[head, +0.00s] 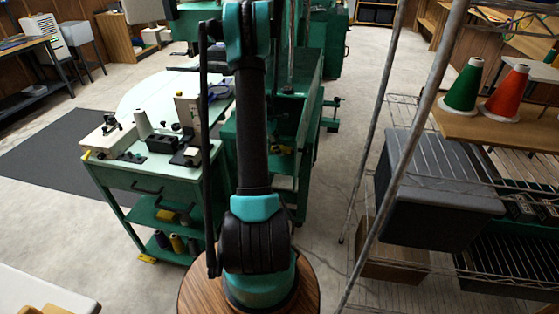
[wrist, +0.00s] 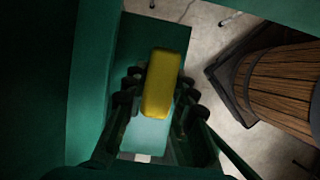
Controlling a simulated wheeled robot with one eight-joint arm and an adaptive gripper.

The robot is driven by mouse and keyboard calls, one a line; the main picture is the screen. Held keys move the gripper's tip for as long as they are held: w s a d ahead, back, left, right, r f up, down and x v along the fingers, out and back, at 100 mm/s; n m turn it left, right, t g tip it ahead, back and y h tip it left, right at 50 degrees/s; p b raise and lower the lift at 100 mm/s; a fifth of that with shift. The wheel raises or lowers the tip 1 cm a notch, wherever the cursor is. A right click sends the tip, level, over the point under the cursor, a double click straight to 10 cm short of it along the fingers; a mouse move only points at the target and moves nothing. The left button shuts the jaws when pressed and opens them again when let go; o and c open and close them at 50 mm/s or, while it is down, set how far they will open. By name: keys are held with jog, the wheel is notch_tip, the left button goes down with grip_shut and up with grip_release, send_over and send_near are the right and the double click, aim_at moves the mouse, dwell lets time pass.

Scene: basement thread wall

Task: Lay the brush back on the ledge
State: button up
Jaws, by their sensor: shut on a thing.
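A yellow block-shaped thing (wrist: 161,82), which I take to be the brush, sits between the dark fingers of my gripper (wrist: 158,92) in the wrist view. The fingers are shut on its two sides. Its bristles do not show. Below it lies a green surface (wrist: 147,37), with a paler teal patch (wrist: 145,136) nearer the bottom; I cannot tell whether the brush touches either. I cannot clearly tell which green surface is the ledge. In the head view my arm fills the middle, and my gripper cannot be made out.
Green walls (wrist: 85,80) stand close on the left in the wrist view. In the head view, a green machine (head: 300,90) is behind my arm, a green cart (head: 150,180) at left, and a wire rack with a grey bin (head: 435,190) at right. Pale floor lies between.

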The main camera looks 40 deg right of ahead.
aim_at(283, 166)
notch_tip(283, 166, down, 7)
jog(key=shift+r, duration=0.2)
dwell(0.3)
jog(key=o, duration=1)
jog(key=shift+o, duration=0.2)
jog(key=shift+r, duration=0.1)
